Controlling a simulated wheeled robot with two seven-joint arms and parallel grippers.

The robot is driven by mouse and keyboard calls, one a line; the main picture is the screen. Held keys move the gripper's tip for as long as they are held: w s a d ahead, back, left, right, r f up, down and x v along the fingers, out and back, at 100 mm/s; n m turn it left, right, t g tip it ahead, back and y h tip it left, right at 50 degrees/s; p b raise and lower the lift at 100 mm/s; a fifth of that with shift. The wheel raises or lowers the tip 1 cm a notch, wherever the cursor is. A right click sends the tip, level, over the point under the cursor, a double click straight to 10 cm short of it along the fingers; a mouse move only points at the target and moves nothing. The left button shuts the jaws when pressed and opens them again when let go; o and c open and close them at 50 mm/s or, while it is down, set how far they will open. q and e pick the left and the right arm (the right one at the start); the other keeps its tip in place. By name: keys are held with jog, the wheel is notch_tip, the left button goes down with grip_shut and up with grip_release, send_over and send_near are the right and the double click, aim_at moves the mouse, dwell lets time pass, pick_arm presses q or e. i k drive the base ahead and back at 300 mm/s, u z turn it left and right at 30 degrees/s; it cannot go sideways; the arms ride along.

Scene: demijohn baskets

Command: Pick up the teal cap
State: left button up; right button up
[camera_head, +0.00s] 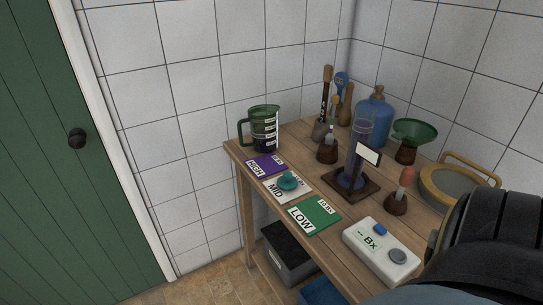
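The teal cap (288,180) is a small rounded knob-like piece. It rests on the white card marked MID (276,190), near the table's left edge. The purple card marked HIGH (257,168) lies behind it and the green card marked LOW (314,215) lies in front of it. A large dark part of my own body covers the lower right of the view. Neither gripper can be made out, and nothing touches the cap.
The wooden table (427,226) holds a measuring jug (264,130), a glass cylinder on a dark stand (351,185), a blue bottle (371,122), a green funnel (414,133) and a white Bx meter (380,250). A grey bin (287,254) stands below. A green door (60,200) is at left.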

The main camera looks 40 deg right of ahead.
aim_at(287, 182)
jog(key=i, duration=1.1)
jog(key=z, duration=2.55)
jog(key=i, duration=0.5)
jog(key=u, duration=0.1)
